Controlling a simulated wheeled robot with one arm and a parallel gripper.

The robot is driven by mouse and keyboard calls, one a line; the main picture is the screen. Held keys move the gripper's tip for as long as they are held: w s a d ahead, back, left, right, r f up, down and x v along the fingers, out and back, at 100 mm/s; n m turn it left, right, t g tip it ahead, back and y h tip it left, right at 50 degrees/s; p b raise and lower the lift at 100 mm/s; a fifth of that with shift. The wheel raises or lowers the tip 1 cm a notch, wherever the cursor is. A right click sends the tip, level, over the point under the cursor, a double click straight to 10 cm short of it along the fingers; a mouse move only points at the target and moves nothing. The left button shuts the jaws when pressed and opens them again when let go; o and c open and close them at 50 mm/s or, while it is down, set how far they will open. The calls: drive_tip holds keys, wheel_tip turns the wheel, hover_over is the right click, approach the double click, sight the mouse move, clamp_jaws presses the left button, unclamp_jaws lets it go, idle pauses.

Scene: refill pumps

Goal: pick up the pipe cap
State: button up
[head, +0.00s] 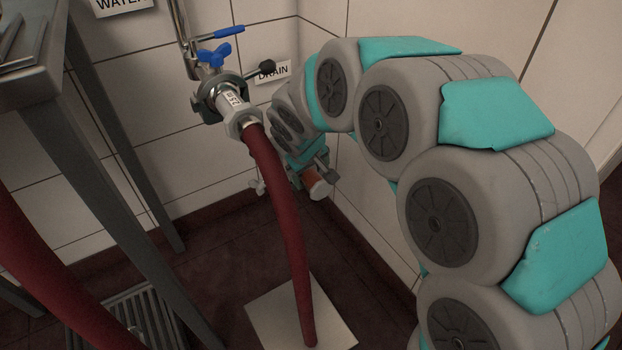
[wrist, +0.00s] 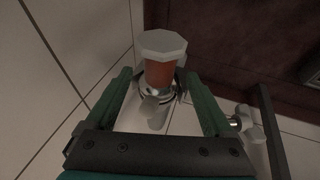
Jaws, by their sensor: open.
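The pipe cap appears to be the pale grey octagonal piece (wrist: 163,43) on the end of a short orange-red pipe (wrist: 160,74) in the wrist view. In the head view the cap (head: 320,191) shows small at the end of the orange part, low in the wall corner and partly behind my arm. My gripper (wrist: 158,88) is open in the wrist view, its green fingers on either side of the pipe's lower part. The cap lies beyond the fingertips. Whether the fingers touch the pipe cannot be told. In the head view my gripper (head: 305,165) is partly hidden.
A valve (head: 222,92) with blue handles feeds a dark red hose (head: 282,205) that runs to a pale floor plate (head: 335,312). A metal table (head: 45,90) stands at left near a floor grate (head: 130,315). Tiled walls are close around my gripper.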

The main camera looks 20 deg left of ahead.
sight(313, 178)
drive_tip(key=x, duration=0.4)
drive_tip(key=shift+w+f+b, duration=0.1)
drive_tip(key=shift+f+b, duration=0.15)
drive_tip(key=shift+b, duration=0.1)
drive_tip(key=shift+c, duration=0.4)
clamp_jaws()
